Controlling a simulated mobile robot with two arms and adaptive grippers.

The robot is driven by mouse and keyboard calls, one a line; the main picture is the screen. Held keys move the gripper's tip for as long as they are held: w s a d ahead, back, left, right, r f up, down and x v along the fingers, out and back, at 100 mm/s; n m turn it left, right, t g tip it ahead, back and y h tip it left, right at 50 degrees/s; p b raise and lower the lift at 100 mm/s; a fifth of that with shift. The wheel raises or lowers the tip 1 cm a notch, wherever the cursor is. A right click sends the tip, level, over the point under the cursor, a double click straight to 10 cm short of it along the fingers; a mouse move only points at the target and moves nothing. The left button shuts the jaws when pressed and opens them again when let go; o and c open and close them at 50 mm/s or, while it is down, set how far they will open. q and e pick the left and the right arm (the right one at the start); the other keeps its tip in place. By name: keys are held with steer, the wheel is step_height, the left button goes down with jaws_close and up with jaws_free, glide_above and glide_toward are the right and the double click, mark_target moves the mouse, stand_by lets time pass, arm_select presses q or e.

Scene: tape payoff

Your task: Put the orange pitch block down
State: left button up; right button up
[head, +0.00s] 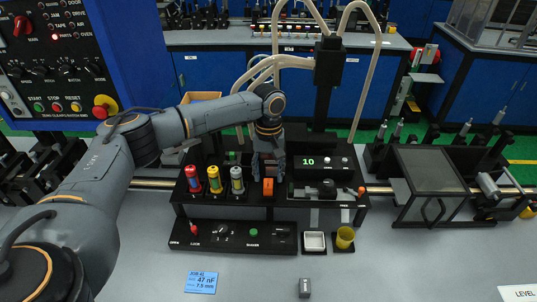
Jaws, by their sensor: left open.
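The orange pitch block (268,187) stands upright on the black raised stand (250,213), near its middle. My left gripper (268,174) points down right above the block, with its fingers open. Its fingertips show to either side of the block's top; I cannot tell whether they touch it. My right gripper is not in view.
Red (192,179), yellow (214,180) and grey (237,180) cylinders stand left of the block. A display unit (318,162) reading 10 is at its right.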

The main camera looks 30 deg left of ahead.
mark_target(269, 180)
arm_select(q)
step_height(269, 180, up, 10)
steer(key=w+b, duration=0.1)
steer(key=b, duration=0.1)
steer(key=shift+a+f, duration=0.2)
steer(key=shift+a, duration=0.1)
